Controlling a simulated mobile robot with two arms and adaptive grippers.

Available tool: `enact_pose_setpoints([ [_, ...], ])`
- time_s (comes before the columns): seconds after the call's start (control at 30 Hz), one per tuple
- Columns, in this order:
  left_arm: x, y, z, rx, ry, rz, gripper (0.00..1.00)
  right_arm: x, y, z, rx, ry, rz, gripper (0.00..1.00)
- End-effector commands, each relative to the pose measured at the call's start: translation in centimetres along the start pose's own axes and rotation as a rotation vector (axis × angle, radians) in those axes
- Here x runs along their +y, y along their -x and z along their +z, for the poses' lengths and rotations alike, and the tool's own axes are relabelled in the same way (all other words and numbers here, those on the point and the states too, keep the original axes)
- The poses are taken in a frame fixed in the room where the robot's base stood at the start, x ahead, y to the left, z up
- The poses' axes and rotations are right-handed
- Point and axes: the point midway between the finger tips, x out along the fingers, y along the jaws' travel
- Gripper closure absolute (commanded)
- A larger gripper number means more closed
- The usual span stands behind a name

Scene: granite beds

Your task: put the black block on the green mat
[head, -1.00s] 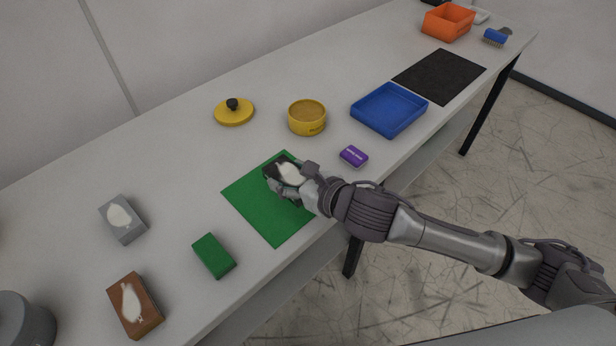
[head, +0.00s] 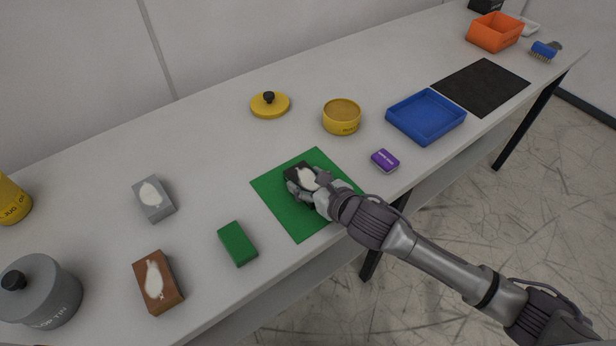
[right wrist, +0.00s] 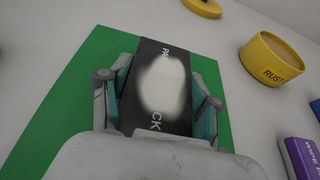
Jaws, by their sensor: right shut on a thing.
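The black block (head: 297,171) has a pale worn patch on top and is over the middle of the green mat (head: 280,198). My right gripper (head: 306,183) is shut on it. In the right wrist view the block (right wrist: 148,58) sits between both fingers (right wrist: 158,100), with the green mat (right wrist: 75,90) behind it. I cannot tell whether the block touches the mat or is slightly above it. My left gripper is not in view.
A green block (head: 238,244) lies left of the mat, and a purple tin (head: 385,161) lies right of it. A yellow tin (head: 341,118), yellow lid (head: 270,105) and blue tray (head: 425,117) stand behind. Grey (head: 153,199) and brown (head: 158,282) blocks are at left.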

Motion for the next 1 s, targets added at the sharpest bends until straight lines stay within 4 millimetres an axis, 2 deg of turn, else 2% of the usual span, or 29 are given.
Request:
enact_pose_setpoints([
  [0.03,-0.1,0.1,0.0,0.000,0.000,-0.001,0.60,0.0,0.1,0.7,-0.015,0.002,0.003,1.00],
  [0.2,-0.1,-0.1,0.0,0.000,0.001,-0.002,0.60,0.0,-0.1,0.4,-0.013,0.001,0.002,1.00],
  [0.23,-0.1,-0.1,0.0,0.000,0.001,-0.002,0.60,0.0,-0.1,-0.2,0.001,-0.001,0.000,0.33],
  [0.37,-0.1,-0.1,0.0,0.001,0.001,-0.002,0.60,0.0,-0.1,-0.2,0.001,-0.001,0.000,0.13],
  [0.73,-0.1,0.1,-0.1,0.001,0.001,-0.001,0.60,0.0,0.1,0.1,0.000,0.000,0.000,0.13],
  [0.87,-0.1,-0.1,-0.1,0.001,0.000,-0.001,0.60,-0.1,1.8,-0.1,0.002,0.002,0.000,0.13],
  [1.0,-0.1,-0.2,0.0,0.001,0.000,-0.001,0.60,-0.1,4.8,-0.1,0.002,0.003,0.000,0.13],
])
